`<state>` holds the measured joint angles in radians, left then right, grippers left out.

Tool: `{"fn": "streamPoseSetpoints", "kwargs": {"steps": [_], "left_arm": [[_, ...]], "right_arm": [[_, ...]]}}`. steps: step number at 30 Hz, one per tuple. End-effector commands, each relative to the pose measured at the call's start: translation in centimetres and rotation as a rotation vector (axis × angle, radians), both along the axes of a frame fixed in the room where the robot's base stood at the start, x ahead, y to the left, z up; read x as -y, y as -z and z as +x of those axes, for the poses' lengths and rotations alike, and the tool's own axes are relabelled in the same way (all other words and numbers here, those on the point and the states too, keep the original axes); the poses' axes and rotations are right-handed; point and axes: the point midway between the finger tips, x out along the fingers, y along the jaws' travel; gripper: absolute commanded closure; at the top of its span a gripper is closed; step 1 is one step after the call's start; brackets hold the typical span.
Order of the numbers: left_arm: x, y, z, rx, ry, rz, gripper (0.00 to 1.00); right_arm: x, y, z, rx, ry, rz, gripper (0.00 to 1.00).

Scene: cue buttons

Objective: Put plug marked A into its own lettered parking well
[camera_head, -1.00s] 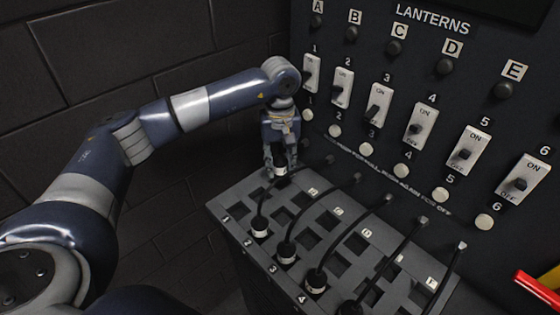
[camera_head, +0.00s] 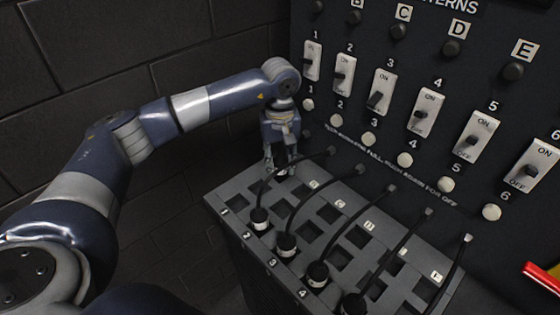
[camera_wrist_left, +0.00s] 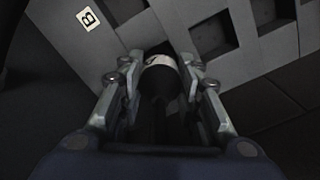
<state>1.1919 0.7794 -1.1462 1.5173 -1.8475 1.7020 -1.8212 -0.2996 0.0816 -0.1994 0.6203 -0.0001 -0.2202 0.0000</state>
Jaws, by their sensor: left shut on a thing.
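My left gripper (camera_head: 281,168) is over the far left corner of the grey console (camera_head: 232,208). It is shut on a black plug with a white band, which shows between the fingers in the left wrist view (camera_wrist_left: 160,78). No letter on the plug can be read. The plug's lower end is at a dark opening in the console; how deep it sits cannot be told. A label B (camera_wrist_left: 88,18) is beside it in the wrist view. The A well label cannot be made out. My right gripper is not in view.
Several other black plugs (camera_head: 259,221) stand in the console's front row, with cables (camera_head: 338,240) arching to the wall panel. Square wells (camera_head: 330,213) lie open between them. The switch panel (camera_head: 375,60) rises behind. A red and yellow object (camera_head: 543,284) is at the right edge.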

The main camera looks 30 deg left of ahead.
Motion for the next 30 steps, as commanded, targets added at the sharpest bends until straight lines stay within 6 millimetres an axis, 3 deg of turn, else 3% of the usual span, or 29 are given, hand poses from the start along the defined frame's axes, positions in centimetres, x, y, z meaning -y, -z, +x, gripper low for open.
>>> {"fn": "streamPoseSetpoints", "kwargs": {"steps": [10,11,13,24,30], "left_arm": [[0.0,0.2,0.0,0.0,0.0,0.0,0.94],[0.0,0.2,0.0,0.0,0.0,0.0,0.62],[0.0,0.2,0.0,0.0,0.0,0.0,0.46],[0.0,0.0,0.0,0.0,0.0,0.0,0.45],[0.0,-2.6,0.1,0.005,0.0,0.0,0.45]], "right_arm": [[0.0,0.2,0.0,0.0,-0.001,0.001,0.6],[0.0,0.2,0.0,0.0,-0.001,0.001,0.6],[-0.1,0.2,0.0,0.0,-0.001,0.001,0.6],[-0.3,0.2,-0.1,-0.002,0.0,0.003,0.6],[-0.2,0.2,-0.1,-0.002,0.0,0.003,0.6]]}}
